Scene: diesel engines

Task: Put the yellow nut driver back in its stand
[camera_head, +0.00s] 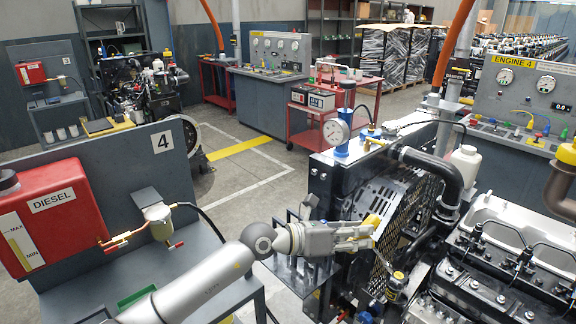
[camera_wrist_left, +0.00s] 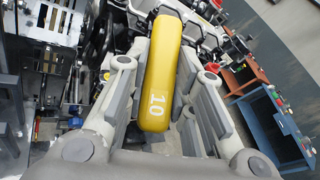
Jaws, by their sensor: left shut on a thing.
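The yellow nut driver (camera_head: 372,220) is in my left gripper (camera_head: 368,232) in the head view, beside the black radiator guard of the engine. In the left wrist view, its yellow handle (camera_wrist_left: 162,75), marked 10, lies between the two fingers of my left gripper (camera_wrist_left: 155,95), which is shut on it. Its far end is hard to make out. A dark grey rack with upright posts (camera_head: 298,270) shows partly behind my left arm; I cannot tell surely if it is the stand. My right gripper is out of view.
A red diesel tank (camera_head: 52,215) and grey panel stand at the left. Open floor (camera_head: 235,165) lies behind.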

